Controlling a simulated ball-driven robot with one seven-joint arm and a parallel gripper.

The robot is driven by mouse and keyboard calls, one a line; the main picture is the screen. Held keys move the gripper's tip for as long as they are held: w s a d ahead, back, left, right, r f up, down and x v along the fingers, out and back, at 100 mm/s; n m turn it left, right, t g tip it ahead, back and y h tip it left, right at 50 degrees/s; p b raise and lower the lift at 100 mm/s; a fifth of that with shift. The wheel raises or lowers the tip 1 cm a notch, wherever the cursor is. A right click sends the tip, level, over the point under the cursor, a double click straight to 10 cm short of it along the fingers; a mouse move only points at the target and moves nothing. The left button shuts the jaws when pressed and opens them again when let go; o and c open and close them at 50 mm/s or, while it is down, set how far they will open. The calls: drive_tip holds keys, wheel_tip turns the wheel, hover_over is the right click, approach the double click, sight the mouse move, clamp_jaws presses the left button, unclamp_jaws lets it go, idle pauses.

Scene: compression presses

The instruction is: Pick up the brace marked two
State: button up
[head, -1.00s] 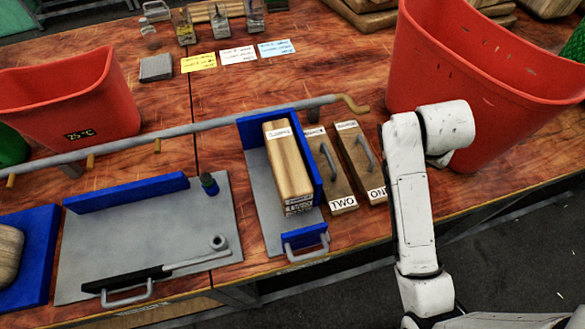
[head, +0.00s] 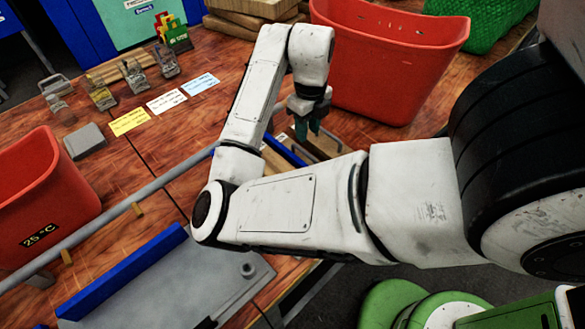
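The brace marked TWO is a wooden block with a grey metal handle, beside a similar brace marked ONE; both labels showed in the earlier head view. Now my arm hides their labelled ends. Only wooden brace tops (head: 322,146) show beneath my gripper, and I cannot tell clearly which brace is which. My gripper (head: 306,128) points down over the braces, just right of a blue press wall (head: 284,148). Its dark fingers are small and partly in shadow, so their opening and any contact with a handle are unclear.
A large red bin (head: 385,60) stands close behind and right of the gripper. Another red bin (head: 45,195) is at the left. A grey pipe (head: 130,205) crosses the table. Coloured note cards (head: 166,102) and several metal clamps lie farther back. A grey press plate (head: 190,285) is in front.

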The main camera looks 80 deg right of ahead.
sight(305, 152)
wheel_tip(305, 152, down, 4)
drive_tip(key=shift+f+b, duration=0.25)
drive_tip(key=shift+b, duration=0.1)
drive_tip(key=shift+w+f+p, duration=0.15)
drive_tip(key=shift+f+p, duration=0.1)
drive_tip(key=shift+f, duration=1.15)
drive_tip(key=shift+w+f+p, duration=0.1)
drive_tip(key=shift+f+p, duration=0.15)
drive_tip(key=shift+f, duration=1.1)
drive_tip(key=shift+c, duration=0.5)
clamp_jaws()
drive_tip(key=shift+d, duration=0.1)
